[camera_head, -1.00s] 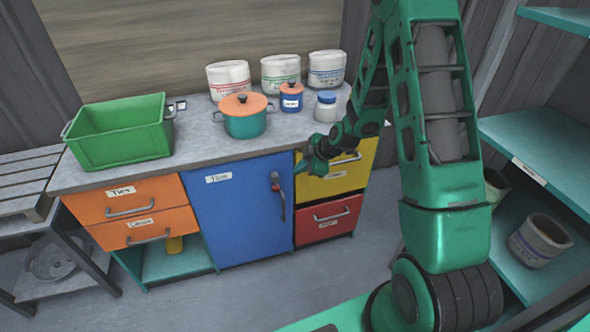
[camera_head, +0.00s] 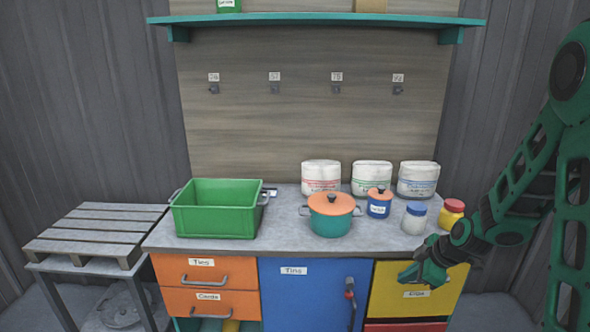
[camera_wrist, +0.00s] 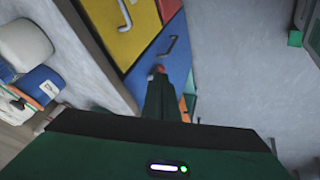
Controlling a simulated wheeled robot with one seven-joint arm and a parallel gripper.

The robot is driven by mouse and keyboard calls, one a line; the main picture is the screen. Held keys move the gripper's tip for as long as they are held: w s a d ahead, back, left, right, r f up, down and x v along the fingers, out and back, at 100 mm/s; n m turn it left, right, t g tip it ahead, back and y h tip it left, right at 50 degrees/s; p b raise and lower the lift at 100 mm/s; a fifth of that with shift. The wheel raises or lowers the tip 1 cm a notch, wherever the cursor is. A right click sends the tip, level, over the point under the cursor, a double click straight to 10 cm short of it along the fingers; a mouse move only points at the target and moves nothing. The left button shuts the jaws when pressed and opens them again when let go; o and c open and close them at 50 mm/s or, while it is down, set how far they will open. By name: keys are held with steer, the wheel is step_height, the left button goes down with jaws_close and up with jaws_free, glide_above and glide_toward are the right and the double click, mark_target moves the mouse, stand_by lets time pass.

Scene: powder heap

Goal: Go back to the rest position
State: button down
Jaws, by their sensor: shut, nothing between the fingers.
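My gripper (camera_head: 424,272) is shut and empty, held in front of the yellow drawer (camera_head: 402,297) labelled "Cups", at the right of the cabinet. In the wrist view my gripper's fingers (camera_wrist: 163,98) point toward the cabinet fronts, with the blue door and its red-tipped handle beyond them. My arm comes in from the right edge of the head view. No rest position is marked in view.
The worktop (camera_head: 277,225) carries a green crate (camera_head: 215,222), a teal pot (camera_head: 330,222) with an orange lid, several jars and white sacks. The blue door (camera_head: 300,300) looks closed. A slatted table (camera_head: 88,240) stands left. A shelf (camera_head: 315,21) hangs above.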

steer(key=s+d+r+m+g+h, duration=0.1)
steer(key=s+r+m, duration=0.4)
steer(key=s, duration=0.6)
steer(key=s+d+r+m+g, duration=0.2)
steer(key=s+r+m, duration=0.3)
steer(key=s, duration=0.5)
steer(key=s+d+r+m+g+h, duration=0.1)
steer(key=s+d+r+m, duration=0.3)
steer(key=s+m, duration=0.5)
steer(key=s+r+g, duration=0.1)
steer(key=s, duration=0.1)
steer(key=shift+s+r+h, duration=0.2)
steer(key=shift+s+h, duration=0.1)
steer(key=shift+s, duration=0.05)
steer(key=shift+w+f, duration=0.25)
steer(key=shift+w, duration=0.35)
